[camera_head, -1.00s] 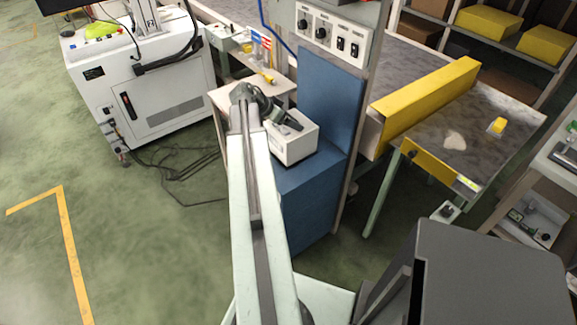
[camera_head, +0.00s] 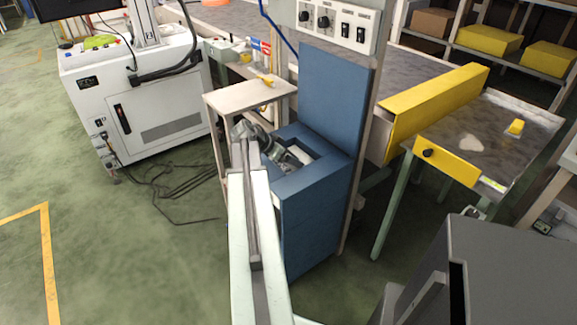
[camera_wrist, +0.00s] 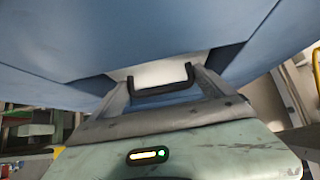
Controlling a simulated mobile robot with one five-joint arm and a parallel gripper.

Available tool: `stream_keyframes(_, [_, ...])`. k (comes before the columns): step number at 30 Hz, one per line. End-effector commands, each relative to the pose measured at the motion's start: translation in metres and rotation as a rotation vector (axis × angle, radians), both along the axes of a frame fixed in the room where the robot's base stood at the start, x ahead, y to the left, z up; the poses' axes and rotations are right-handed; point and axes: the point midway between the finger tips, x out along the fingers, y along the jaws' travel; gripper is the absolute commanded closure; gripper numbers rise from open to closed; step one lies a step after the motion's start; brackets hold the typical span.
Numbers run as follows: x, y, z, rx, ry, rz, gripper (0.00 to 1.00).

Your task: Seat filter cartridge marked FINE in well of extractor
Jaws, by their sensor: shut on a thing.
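The extractor (camera_head: 318,215) is a blue cabinet with a tall blue back panel and a square well in its top. The white filter cartridge (camera_head: 299,153) is down inside the well opening, mostly hidden by the rim and my arm. My gripper (camera_head: 283,150) is shut on its dark handle, low at the well. In the wrist view, the handle (camera_wrist: 158,90) stands between my fingers (camera_wrist: 160,84), with the white cartridge top (camera_wrist: 158,72) behind it and blue walls around it. No FINE marking is readable. The cartridge's underside is hidden, so I cannot tell how deep it sits.
A control panel (camera_head: 335,25) with knobs and switches is above the extractor. A small pale table (camera_head: 240,97) stands behind left. Green floor is open at left.

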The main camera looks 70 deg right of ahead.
Motion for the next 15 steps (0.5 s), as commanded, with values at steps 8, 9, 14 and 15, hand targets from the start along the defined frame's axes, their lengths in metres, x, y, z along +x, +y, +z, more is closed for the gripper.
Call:
stream_keyframes(8, [-0.0005, -0.0004, -0.0141, -0.002, 0.001, 0.0, 0.81])
stream_keyframes(9, [-0.0005, -0.0004, -0.0141, -0.002, 0.001, 0.0, 0.81])
stream_keyframes(14, [-0.0005, -0.0002, -0.0185, 0.0, 0.0, 0.0, 0.06])
stream_keyframes(15, [-0.0004, -0.0001, -0.0175, 0.0, 0.001, -0.001, 0.0])
